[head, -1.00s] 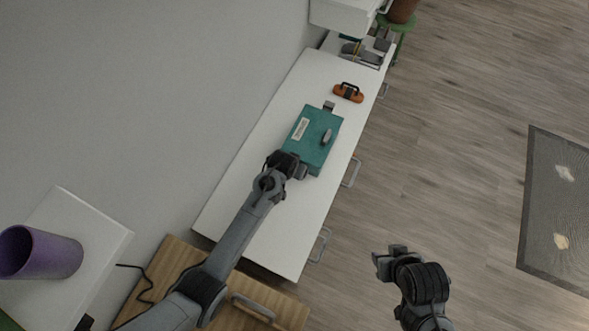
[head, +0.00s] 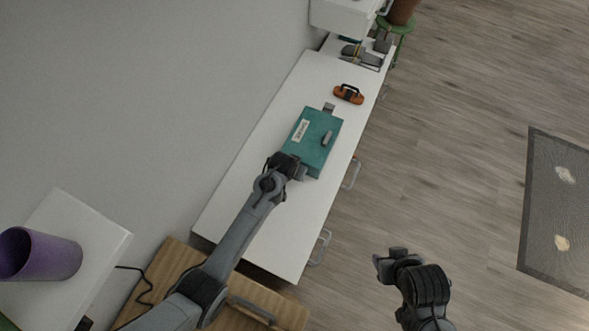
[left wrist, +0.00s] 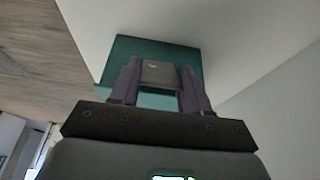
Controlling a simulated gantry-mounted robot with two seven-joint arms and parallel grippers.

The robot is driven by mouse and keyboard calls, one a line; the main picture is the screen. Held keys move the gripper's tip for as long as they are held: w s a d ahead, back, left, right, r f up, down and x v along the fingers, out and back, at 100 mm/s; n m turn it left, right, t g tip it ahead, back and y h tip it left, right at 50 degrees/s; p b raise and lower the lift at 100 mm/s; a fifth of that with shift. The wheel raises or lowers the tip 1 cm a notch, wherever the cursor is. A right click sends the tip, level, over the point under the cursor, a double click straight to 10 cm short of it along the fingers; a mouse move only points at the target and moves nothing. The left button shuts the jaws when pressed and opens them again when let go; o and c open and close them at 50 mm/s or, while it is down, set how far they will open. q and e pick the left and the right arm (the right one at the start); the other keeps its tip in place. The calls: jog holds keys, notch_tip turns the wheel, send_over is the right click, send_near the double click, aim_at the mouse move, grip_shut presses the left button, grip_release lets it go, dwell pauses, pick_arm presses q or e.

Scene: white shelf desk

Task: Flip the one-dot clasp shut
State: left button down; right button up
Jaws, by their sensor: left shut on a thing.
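The teal case (head: 305,155) lies on the white shelf desk, with a pale label and a grey handle (head: 327,138) on top. A grey clasp (head: 329,107) shows at its far end. My left gripper (head: 300,172) is at the case's near end. In the left wrist view, a grey clasp (left wrist: 160,72) with a small light mark sits between the fingers of my left gripper (left wrist: 160,84), which is shut on it. The mark is too small to count dots. My right gripper (head: 390,259) hangs over the floor, away from the desk; its jaw opening is unclear.
An orange object with a dark handle (head: 348,94) lies beyond the case. Grey items (head: 362,54) stand at the desk's far end. The desk's near end is clear.

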pick_arm(q)
jog(key=shift+w+r+g+p, duration=0.2)
jog(key=shift+r+g+p, duration=0.2)
jog(key=shift+p, duration=0.25)
jog(key=shift+w+d+g+y, duration=0.1)
jog(key=shift+w+g+y, duration=0.1)
jog(key=shift+g+y, duration=0.15)
jog(key=shift+w+d+g, duration=0.1)
jog(key=shift+w+g, duration=0.1)
jog(key=shift+g, duration=0.15)
jog(key=shift+w, duration=0.2)
jog(key=shift+w+d+g+y+b, duration=0.1)
jog(key=shift+w+g+y+b, duration=0.1)
jog(key=shift+g+y+b, duration=0.35)
jog(key=shift+r+g, duration=0.1)
jog(key=shift+g, duration=0.25)
jog(key=c, duration=0.5)
grip_release()
